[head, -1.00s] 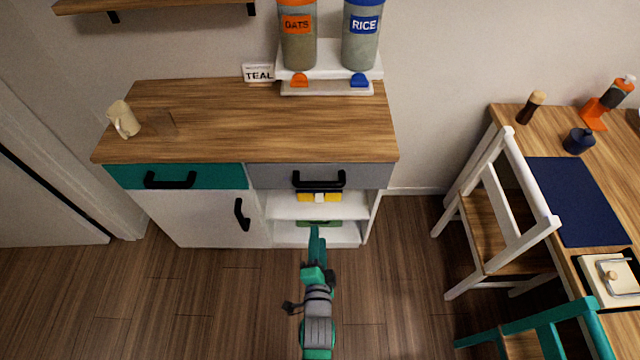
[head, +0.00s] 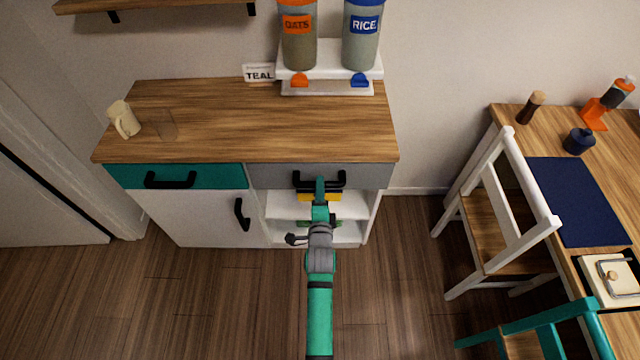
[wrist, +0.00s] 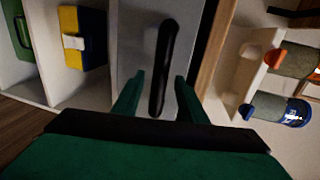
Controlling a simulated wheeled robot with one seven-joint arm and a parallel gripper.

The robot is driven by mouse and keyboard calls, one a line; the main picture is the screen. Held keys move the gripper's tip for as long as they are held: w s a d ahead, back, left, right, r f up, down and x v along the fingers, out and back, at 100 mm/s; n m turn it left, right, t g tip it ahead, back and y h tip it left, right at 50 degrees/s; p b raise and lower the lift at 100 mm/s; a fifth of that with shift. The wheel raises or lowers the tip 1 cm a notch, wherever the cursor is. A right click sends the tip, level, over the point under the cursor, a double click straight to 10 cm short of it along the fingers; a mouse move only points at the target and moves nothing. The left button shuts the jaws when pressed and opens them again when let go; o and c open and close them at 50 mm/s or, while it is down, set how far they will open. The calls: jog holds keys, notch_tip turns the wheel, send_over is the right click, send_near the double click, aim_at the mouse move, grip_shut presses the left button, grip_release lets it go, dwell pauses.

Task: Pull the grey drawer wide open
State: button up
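The grey drawer (head: 270,176) is at the upper right of the cabinet, its front flush with the cabinet face. Its black bar handle (head: 334,181) runs across the front. In the wrist view the grey drawer front (wrist: 137,37) fills the middle and the black handle (wrist: 163,68) lies between my gripper's two green fingers. My gripper (head: 320,183) is at the handle in the head view. In the wrist view my gripper (wrist: 158,97) is open, with a gap visible between the handle and each finger.
A teal drawer (head: 120,176) is left of the grey one. Open shelves below hold a yellow and blue box (wrist: 84,38) and a green case (wrist: 18,32). Oats and rice dispensers (head: 329,60) stand on top. A white chair (head: 500,210) is to the right; the floor before the cabinet is clear.

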jog(key=shift+x, duration=1.65)
grip_shut()
